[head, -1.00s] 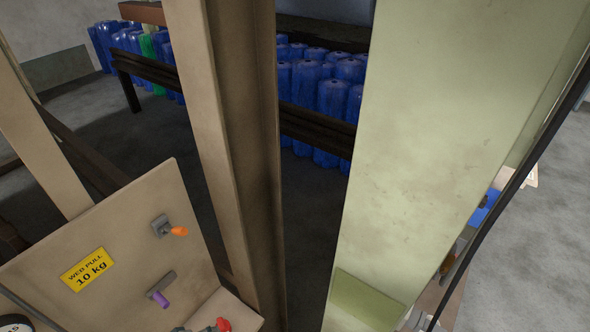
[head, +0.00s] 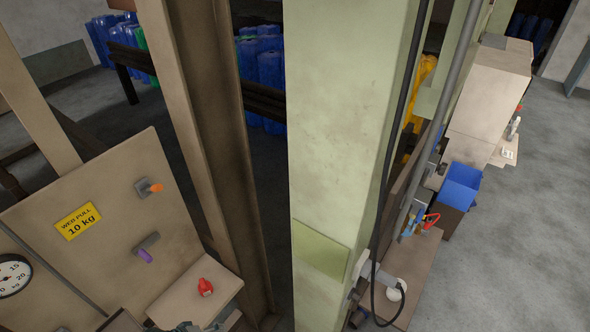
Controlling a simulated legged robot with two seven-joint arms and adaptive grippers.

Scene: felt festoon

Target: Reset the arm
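No arm or gripper of mine can be made out in the head view. A beige machine panel (head: 115,240) stands at the lower left with a yellow label (head: 78,221) reading "WEB PULL 10 kg". On the panel are a lever with an orange knob (head: 156,188) and a lever with a purple knob (head: 145,255). A red knob (head: 205,287) sits on a beige ledge below them. I cannot tell which part, if any, is the arm that the task names.
A white dial gauge (head: 14,275) is cut by the left edge. A brown post (head: 205,130) and a wide pale green column (head: 340,130) block the middle. Blue rolls (head: 268,70) stand behind. A blue bin (head: 460,187) is at the right, beside open grey floor (head: 540,230).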

